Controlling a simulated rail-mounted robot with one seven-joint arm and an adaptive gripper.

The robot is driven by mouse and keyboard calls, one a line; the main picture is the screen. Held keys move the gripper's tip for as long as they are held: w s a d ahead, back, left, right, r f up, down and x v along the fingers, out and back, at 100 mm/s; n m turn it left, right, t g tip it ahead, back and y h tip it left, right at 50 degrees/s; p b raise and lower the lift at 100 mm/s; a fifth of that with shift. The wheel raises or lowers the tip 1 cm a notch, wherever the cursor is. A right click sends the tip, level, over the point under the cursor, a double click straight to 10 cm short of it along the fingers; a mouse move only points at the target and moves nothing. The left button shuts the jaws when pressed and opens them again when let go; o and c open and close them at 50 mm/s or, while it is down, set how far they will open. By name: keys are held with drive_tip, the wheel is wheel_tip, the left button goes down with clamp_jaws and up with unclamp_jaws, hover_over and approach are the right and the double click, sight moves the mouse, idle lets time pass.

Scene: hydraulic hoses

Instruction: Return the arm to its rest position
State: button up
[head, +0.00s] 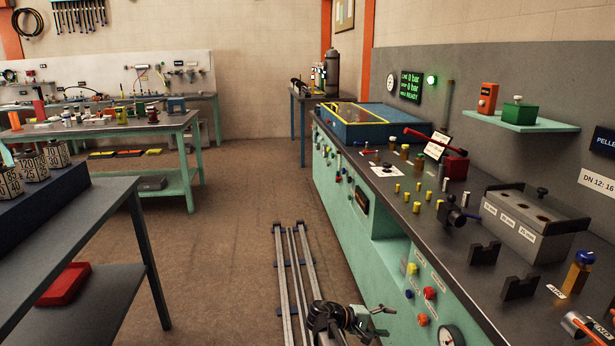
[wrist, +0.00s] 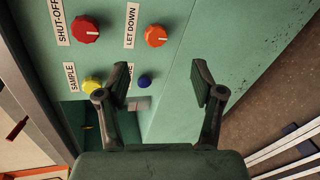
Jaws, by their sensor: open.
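My gripper (head: 383,321) is at the bottom of the head view, low in front of the green bench front. In the wrist view my gripper (wrist: 162,82) has its two fingers spread wide with nothing between them. It faces the bench panel, apart from the knobs as far as I can tell. The panel carries a red SHUT-OFF knob (wrist: 85,30), an orange LET DOWN knob (wrist: 156,36), a yellow SAMPLE knob (wrist: 92,85) and a blue knob (wrist: 145,80). The blue knob's label is partly hidden by a finger.
My arm is beside the floor rails (head: 292,270). The bench top (head: 450,225) at right holds fittings, black cradles (head: 520,288) and a grey box with holes (head: 530,222). A dark table (head: 85,225) stands at left.

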drive_tip(key=s+a+f+g+y, duration=0.1)
drive_tip(key=s+f+y, duration=0.2)
drive_tip(key=s+f, duration=0.35)
drive_tip(key=s+a+f+g+y, duration=0.15)
drive_tip(key=s+f, duration=0.25)
drive_tip(key=f, duration=0.5)
drive_tip(key=s+a+f+m+g+y, duration=0.1)
drive_tip(key=s+a+f+y, duration=0.15)
drive_tip(key=s+f, duration=0.45)
drive_tip(key=s+a+f+m+g+y, duration=0.1)
drive_tip(key=s+f+g+y, duration=0.2)
drive_tip(key=s, duration=0.7)
drive_tip(key=s+a+f+m+y, duration=0.1)
drive_tip(key=s+a+f+y, duration=0.1)
drive_tip(key=s+f, duration=0.55)
drive_tip(key=s+m+g+y, duration=0.2)
drive_tip(key=s, duration=1.2)
wheel_tip(320, 180, up, 12)
drive_tip(key=p, duration=1.3)
drive_tip(key=shift+s+a, duration=0.15)
drive_tip(key=shift+s, duration=0.05)
drive_tip(key=shift+g, duration=0.25)
